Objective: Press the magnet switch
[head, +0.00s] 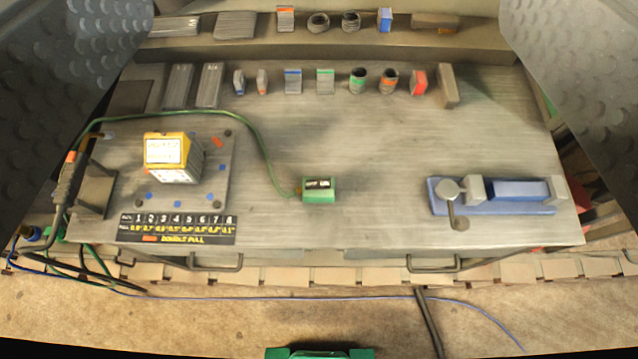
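The lettering is too small to read. A green cable (262,135) runs from it in an arc to the left. A yellow-topped block (172,157) with a white label stands on a grey plate (213,190) at the left. My gripper (332,40) shows as two dark, textured fingers at the upper left and upper right. They are wide apart with nothing between them. Their tips look cut off by the frame, and neither covers the green box.
A blue vice-like fixture (490,205) sits at the right of the bench (370,150). Several small blocks and rings line the back and the raised shelf (330,50). A black number strip (177,228) lies front left. The bench around the green box is clear.

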